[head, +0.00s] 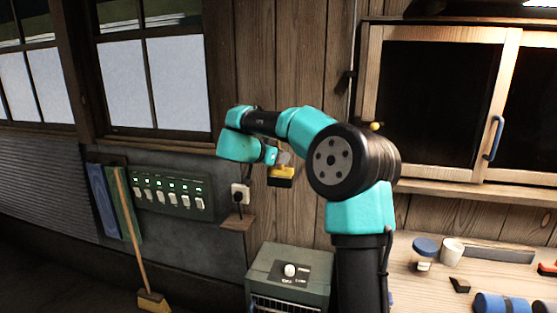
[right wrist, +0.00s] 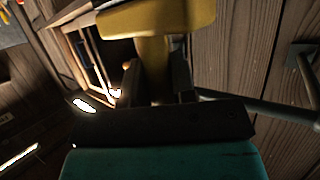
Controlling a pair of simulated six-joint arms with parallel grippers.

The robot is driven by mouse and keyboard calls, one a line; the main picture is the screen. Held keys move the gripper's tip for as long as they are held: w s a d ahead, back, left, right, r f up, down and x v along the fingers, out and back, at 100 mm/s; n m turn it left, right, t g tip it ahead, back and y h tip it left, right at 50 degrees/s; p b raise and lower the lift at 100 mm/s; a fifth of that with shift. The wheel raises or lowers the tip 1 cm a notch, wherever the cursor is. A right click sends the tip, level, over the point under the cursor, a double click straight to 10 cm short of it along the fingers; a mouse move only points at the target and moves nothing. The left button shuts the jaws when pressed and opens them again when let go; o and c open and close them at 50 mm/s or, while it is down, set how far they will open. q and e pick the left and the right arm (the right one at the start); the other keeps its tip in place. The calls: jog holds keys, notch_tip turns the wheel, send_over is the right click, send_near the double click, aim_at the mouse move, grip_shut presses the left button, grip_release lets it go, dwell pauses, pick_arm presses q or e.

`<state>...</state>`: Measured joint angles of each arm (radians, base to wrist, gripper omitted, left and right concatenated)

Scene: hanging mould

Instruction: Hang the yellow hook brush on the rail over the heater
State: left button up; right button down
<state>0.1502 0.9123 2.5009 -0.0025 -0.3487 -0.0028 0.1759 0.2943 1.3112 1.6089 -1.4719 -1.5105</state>
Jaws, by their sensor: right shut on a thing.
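The yellow hook brush (head: 282,171) hangs below my right gripper (head: 284,156) in the head view, with a dark underside. My right gripper is shut on its narrow stem, which also shows in the right wrist view (right wrist: 154,70) between the two fingers. The brush is in the air above the heater (head: 274,270), a green-grey box with a white knob. A grey bar (right wrist: 265,108) and a wall bracket (right wrist: 304,62) in the right wrist view look like the rail. In the head view my arm covers much of that wall, and I cannot make out the rail. My left gripper is not in view.
A socket (head: 240,194) with a plug and a switch panel (head: 172,194) are on the wall at left. A broom (head: 133,230) leans there. A glass-door cabinet (head: 440,100) hangs at right above a bench with a cup (head: 452,251) and blue items.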

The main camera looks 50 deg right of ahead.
jog(key=w+d+f, duration=0.2)
jog(key=w+d, duration=0.1)
jog(key=d, duration=0.3)
jog(key=shift+w+f, duration=0.15)
jog(key=shift+f, duration=0.15)
dwell(0.8)
jog(key=c, duration=0.9)
grip_release()
jog(key=shift+o, duration=0.2)
jog(key=shift+a, duration=0.1)
jog(key=v, duration=1.7)
jog(key=shift+r, duration=0.15)
jog(key=shift+a, duration=0.1)
